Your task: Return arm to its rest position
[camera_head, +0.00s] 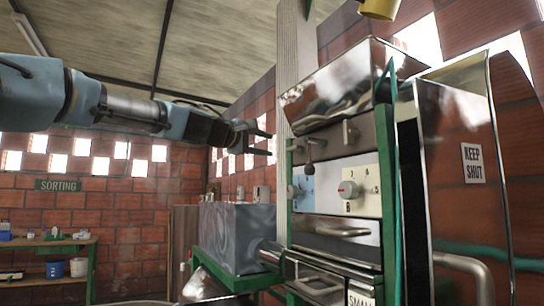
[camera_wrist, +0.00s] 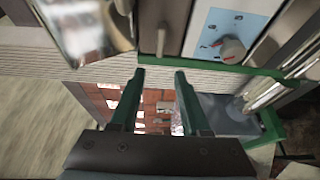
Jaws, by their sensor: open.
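My gripper (camera_head: 268,143) is at the end of my arm, which reaches in from the left in the head view. Its fingers point right, toward the upper part of the pulper machine (camera_head: 335,230). In the wrist view the two green fingers of my gripper (camera_wrist: 160,76) stand apart with nothing between them. The machine's control panel (camera_head: 345,190) has a red-and-white knob and a lever with a dark ball end. In the wrist view part of this panel, with its knob (camera_wrist: 232,48), lies beyond the fingertips. I cannot tell the exact gap between fingers and machine.
A grey tank (camera_head: 237,237) on a green frame stands left of the machine. A tall metal cabinet with a KEEP SHUT sign (camera_head: 473,163) is at right. A shelf (camera_head: 50,243) under a SORTING sign (camera_head: 58,185) stands at the far left. Open air surrounds my arm at left.

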